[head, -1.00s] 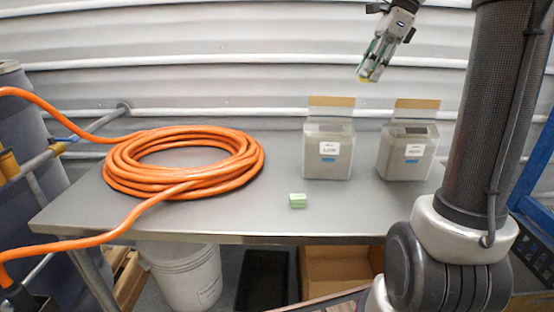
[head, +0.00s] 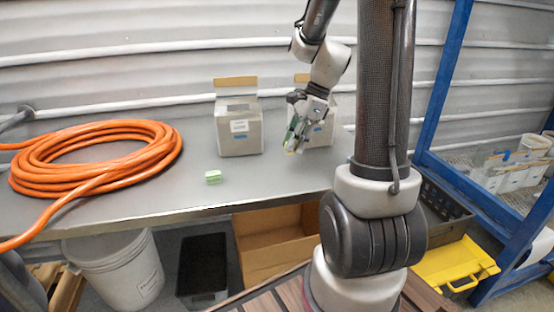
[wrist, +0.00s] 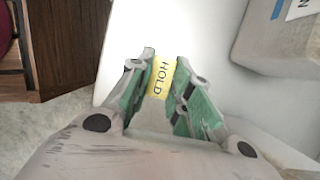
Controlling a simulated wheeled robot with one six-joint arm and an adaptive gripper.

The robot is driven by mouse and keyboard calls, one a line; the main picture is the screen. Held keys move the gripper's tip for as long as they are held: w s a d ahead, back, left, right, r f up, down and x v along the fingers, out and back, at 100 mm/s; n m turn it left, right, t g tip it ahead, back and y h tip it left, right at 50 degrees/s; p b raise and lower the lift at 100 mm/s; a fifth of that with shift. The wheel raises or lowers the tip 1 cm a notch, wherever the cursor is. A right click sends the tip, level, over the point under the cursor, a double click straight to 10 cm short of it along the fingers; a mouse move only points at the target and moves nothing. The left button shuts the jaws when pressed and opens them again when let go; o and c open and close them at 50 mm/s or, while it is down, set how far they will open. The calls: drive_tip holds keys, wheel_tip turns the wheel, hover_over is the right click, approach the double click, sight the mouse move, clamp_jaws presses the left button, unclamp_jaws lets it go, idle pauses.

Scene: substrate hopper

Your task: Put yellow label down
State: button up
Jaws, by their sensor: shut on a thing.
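The yellow label (wrist: 160,76), printed HOLD, is between my gripper's fingertips in the wrist view, with the pale tabletop below it. In the head view my gripper (head: 294,143) points down in front of the right grey bin (head: 322,132), and a small bit of yellow shows at its tips. The gripper is shut on the label. It appears close to the tabletop (head: 262,182), but I cannot tell whether the label touches it. The wrist view also shows a grey bin (wrist: 275,40) at the upper right.
The left grey bin (head: 239,135) stands beside the right one. A coiled orange hose (head: 95,155) covers the table's left part. A blue rack (head: 440,95) stands at right.

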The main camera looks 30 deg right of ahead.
sight(289, 173)
drive_tip(key=shift+f, duration=3.5)
drive_tip(key=o, duration=0.7)
drive_tip(key=shift+f, duration=0.1)
drive_tip(key=v, duration=1.2)
drive_tip(key=s+a+r+n+t+h, duration=0.1)
drive_tip(key=s+a+r+n+h, duration=0.1)
drive_tip(key=s+n, duration=0.5)
drive_tip(key=s+a+r+n+t+h, duration=0.2)
drive_tip(key=s+a+r+n, duration=0.3)
drive_tip(key=n, duration=0.9)
drive_tip(key=shift+s+a+r, duration=0.25)
drive_tip(key=shift+s+a, duration=0.4)
drive_tip(key=shift+s, duration=0.95)
